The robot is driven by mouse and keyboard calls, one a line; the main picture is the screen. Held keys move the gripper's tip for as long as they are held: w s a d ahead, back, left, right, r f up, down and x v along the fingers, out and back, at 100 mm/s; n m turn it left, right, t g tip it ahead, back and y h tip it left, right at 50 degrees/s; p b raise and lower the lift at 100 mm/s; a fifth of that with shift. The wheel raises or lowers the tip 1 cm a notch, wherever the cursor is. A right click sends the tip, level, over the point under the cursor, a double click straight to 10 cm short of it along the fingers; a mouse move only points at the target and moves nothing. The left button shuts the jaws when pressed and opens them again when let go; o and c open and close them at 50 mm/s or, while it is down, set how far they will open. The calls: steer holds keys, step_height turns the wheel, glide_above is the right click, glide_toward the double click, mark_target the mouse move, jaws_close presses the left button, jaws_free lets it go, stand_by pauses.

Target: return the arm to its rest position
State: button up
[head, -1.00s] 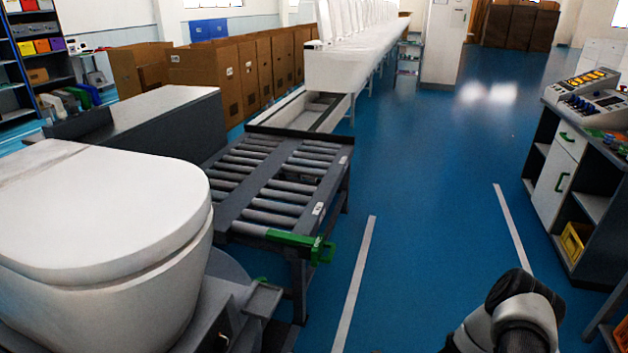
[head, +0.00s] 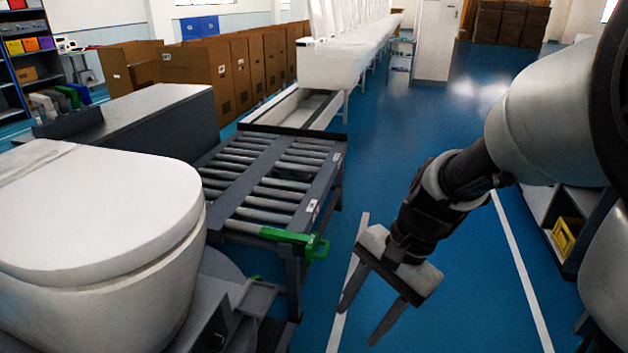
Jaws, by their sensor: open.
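My gripper (head: 369,317) hangs in the lower middle right of the head view, over the blue floor. Its two dark fingers point down and to the left, apart from each other with nothing between them. My arm (head: 545,125) comes in from the right edge and slopes down to the gripper. The gripper appears clear of the roller conveyor to its left and touches nothing that I can see.
A white toilet (head: 100,230) with a closed lid stands close at the left. The roller conveyor (head: 265,185) with a green clamp (head: 295,240) lies between it and my arm. A shelf unit with a yellow bin (head: 566,235) is at the right, partly hidden by my arm. Blue floor is open ahead.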

steer(key=s+d+r+n+t+h, duration=0.2)
steer(key=s+d+r+n+t, duration=0.1)
steer(key=r+n, duration=0.25)
steer(key=s+d+r+n+t+h, duration=0.2)
steer(key=d+r+n+t, duration=0.15)
steer(key=r, duration=0.35)
step_height(320, 180, up, 22)
steer(key=p, duration=2.2)
steer(key=shift+a, duration=0.4)
steer(key=shift+s, duration=0.1)
steer(key=c, duration=0.4)
steer(key=shift+s, duration=0.1)
steer(key=shift+c, duration=0.3)
